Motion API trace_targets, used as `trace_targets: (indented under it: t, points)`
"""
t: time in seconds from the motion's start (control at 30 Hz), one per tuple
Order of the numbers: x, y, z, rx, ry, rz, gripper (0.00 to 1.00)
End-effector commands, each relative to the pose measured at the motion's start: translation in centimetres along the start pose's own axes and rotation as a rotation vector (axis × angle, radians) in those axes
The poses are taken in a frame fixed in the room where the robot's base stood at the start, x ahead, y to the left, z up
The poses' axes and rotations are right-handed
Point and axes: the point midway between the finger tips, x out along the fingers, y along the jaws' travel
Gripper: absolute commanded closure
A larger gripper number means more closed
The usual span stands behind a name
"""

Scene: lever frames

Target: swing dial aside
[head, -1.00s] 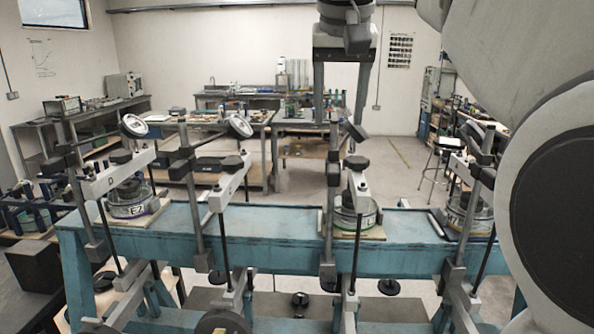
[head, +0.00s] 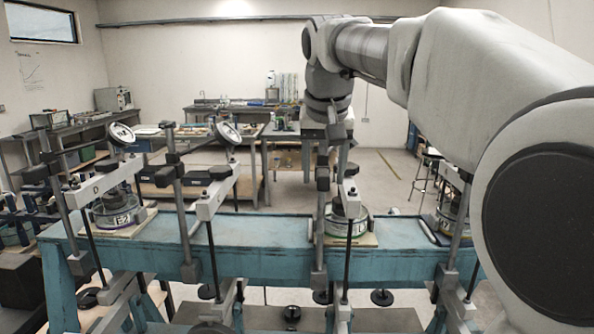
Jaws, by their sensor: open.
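Several lever frames stand along the blue bench. A round white-faced dial (head: 122,133) tops the left frame, and another dial (head: 229,133) tops the second. A small dark dial-like part (head: 337,130) shows edge-on at the third frame, partly overlapped by my gripper. My gripper (head: 341,160) points down above that third frame, in front of or behind its upright post (head: 321,205); depth and contact are unclear. Its jaws are open and seen nearly edge-on, with nothing visibly held. The third frame's ring cell (head: 346,226) sits below. The fourth frame's dial is hidden by my arm.
The blue bench (head: 270,232) runs across the front. A ring cell marked E2 (head: 118,213) sits at the left frame. Round weights (head: 382,297) hang or lie below the bench. Lever arms and posts stand close together. A stool (head: 428,178) and worktables are behind.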

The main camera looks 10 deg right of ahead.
Motion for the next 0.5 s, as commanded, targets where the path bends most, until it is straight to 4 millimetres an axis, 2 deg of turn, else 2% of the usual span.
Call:
trace_targets:
  t: [0.03,0.07,0.33,0.5]
  points:
    - [-0.01,0.00,0.00,0.000,0.000,0.000,0.44]
    - [-0.01,0.00,0.00,0.000,0.000,0.000,0.49]
    - [-0.03,0.01,0.00,0.000,0.000,0.000,0.98]
    - [-0.04,0.01,0.00,0.000,0.000,0.000,1.00]
